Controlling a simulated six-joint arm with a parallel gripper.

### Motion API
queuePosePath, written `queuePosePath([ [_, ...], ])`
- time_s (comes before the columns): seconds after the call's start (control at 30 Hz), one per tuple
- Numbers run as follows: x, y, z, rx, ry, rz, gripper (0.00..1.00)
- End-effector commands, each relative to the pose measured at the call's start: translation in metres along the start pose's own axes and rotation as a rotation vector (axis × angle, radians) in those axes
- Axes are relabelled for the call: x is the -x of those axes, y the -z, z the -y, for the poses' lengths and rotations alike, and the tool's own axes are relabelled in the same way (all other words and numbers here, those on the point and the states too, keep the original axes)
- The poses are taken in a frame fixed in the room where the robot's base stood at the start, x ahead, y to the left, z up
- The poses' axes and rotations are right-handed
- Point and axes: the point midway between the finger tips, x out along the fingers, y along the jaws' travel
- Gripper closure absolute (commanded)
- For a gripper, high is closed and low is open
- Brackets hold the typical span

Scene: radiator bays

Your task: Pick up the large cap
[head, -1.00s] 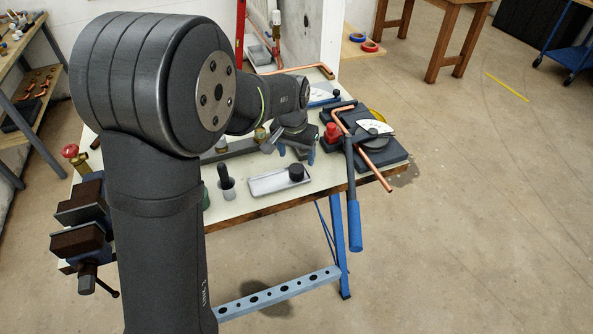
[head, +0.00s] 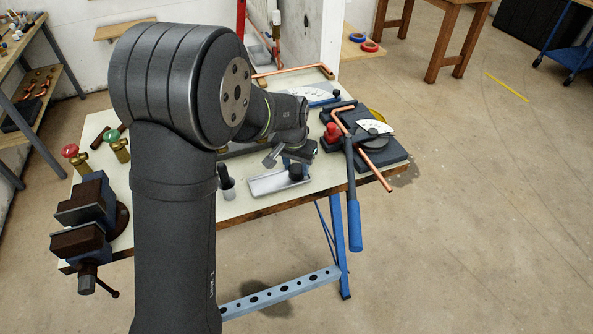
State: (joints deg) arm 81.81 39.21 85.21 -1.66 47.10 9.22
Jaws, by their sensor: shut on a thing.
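The large cap (head: 296,173), a short black cylinder, is at the right end of a shallow light-grey tray (head: 266,186) near the front edge of the workbench. My gripper (head: 297,163) points down over this end of the tray and is shut on the cap. The fingers are small in the head view, and my wrist hides part of the cap's top. I cannot tell whether the cap still touches the tray.
A pipe bender with a blue handle (head: 354,225) and copper pipe stands to the right. A dark cup (head: 227,188) is left of the tray. A vise (head: 91,210) and valves with red and green knobs (head: 117,147) are at the bench's left.

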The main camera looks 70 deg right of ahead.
Motion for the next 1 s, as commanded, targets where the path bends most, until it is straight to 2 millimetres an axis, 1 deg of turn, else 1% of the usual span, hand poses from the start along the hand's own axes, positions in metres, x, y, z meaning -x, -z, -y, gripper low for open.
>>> queuePosePath([
  [0.23,0.002,0.001,0.0,0.0,0.0,-0.001,0.84],
  [0.33,0.007,0.002,0.0,0.0,0.0,-0.002,0.84],
  [0.47,0.022,0.004,0.0,0.0,0.0,-0.003,0.84],
  [0.57,0.041,0.007,0.0,0.0,0.001,-0.005,0.84],
  [0.8,0.076,-0.008,-0.051,-0.006,0.0,-0.004,0.84],
  [1.0,0.1,-0.019,-0.087,-0.004,-0.001,-0.002,0.84],
])
